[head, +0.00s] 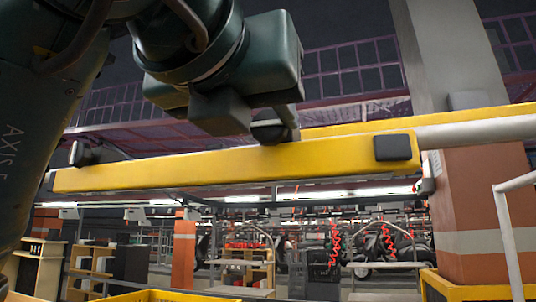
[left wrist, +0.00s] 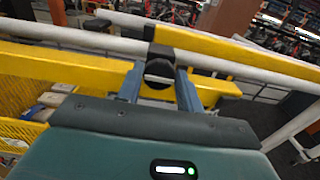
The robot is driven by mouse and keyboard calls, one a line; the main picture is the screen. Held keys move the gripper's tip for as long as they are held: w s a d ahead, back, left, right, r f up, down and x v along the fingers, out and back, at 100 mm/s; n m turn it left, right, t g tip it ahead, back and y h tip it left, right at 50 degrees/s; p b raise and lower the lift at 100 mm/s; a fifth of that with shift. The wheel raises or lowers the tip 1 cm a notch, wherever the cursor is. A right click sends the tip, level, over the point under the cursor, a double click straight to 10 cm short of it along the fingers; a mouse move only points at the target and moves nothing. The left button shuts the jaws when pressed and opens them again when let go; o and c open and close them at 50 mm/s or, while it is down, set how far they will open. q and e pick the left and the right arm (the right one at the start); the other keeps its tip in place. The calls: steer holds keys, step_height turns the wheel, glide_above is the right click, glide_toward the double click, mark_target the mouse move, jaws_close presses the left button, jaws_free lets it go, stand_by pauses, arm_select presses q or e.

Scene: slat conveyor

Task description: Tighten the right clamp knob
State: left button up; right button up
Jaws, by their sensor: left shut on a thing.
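A yellow bar (head: 210,165) runs across the head view, with a round dark clamp knob (head: 268,132) near its middle. My left gripper (head: 274,122) comes down from above and is shut on this knob. In the left wrist view, the two blue-grey fingers (left wrist: 160,88) stand on either side of the dark knob (left wrist: 159,70). The knob's marking and turn angle cannot be read. A second dark fitting (head: 84,153) sits at the bar's left end, and a square black pad (head: 392,147) is near its right end. My right gripper is not in view.
A pale rail (head: 480,131) runs along the bar's right side. A white handrail (head: 506,235) and an orange-and-grey pillar (head: 490,205) stand at the right. A yellow mesh crate (left wrist: 22,118) with packages lies below the bar at left. Shelves fill the background.

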arm_select(q)
steer(key=m, duration=0.4)
steer(key=shift+b, duration=0.35)
steer(key=m, duration=0.4)
steer(key=shift+d+m, duration=0.1)
steer(key=shift+m, duration=0.2)
steer(key=m, duration=0.3)
steer(key=shift+m, duration=0.3)
steer(key=m, duration=0.2)
steer(key=shift+d+m+p, duration=0.1)
steer(key=shift+m+p, duration=0.2)
steer(key=shift+f+m, duration=0.15)
steer(key=shift+m, duration=1.25)
steer(key=o, duration=1)
